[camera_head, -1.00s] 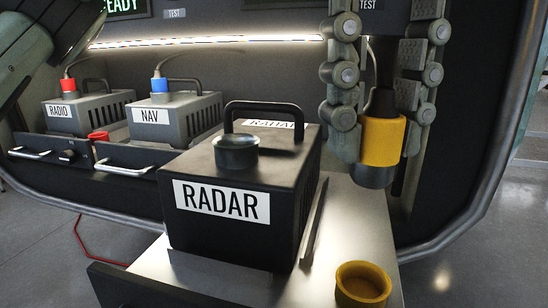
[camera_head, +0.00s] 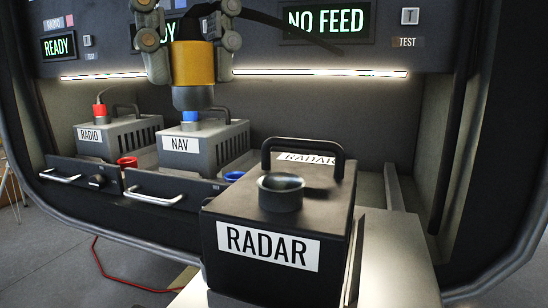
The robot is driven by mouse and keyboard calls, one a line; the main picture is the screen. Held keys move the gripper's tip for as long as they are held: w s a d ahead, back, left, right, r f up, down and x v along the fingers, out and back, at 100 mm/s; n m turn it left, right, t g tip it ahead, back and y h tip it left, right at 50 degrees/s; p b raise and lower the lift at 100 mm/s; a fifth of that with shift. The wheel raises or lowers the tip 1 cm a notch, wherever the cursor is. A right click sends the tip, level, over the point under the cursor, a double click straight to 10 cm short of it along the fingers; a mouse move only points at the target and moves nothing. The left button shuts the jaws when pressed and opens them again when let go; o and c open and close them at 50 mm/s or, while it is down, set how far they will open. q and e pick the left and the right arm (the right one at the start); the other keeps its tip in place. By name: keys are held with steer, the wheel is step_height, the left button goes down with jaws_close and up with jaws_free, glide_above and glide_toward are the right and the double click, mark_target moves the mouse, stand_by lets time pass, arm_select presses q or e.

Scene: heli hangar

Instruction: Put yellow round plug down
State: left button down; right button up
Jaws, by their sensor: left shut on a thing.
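The yellow round plug (camera_head: 192,66) has a yellow band and a dark grey lower end that points down. My left gripper (camera_head: 188,40) is shut on it, with fingers on both sides, at the top of the view. The plug hangs upright in the air, up and left of the round socket (camera_head: 281,193) on top of the black RADAR box (camera_head: 268,244). In the picture its lower end is just above the blue plug on the NAV box and partly covers it. A black cable runs right from the plug. My right gripper is not in view.
The RADAR box has a top handle (camera_head: 303,146) behind its socket and sits on a pale metal tray (camera_head: 405,265). The NAV box (camera_head: 203,148) and RADIO box (camera_head: 118,139) stand behind left. Screens (camera_head: 327,22) line the panel above. Air above the RADAR socket is clear.

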arm_select(q)
steer(key=w+d+f, duration=0.1)
steer(key=d, duration=0.1)
steer(key=w+d+f+b, duration=0.1)
steer(key=d+f, duration=0.1)
steer(key=w+d+f+b, duration=0.1)
steer(key=d, duration=0.1)
steer(key=shift+w+d+f, duration=0.1)
steer(key=shift+w+f, duration=0.1)
steer(key=shift+w, duration=0.15)
step_height(320, 180, down, 4)
steer(key=shift+w+r+b, duration=0.1)
steer(key=shift+b, duration=0.4)
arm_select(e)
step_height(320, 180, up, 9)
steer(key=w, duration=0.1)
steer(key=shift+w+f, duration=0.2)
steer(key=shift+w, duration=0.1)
arm_select(q)
steer(key=shift+f, duration=0.3)
steer(key=c, duration=1.2)
jaws_free()
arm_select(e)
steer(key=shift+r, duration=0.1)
arm_select(q)
steer(key=shift+r, duration=0.15)
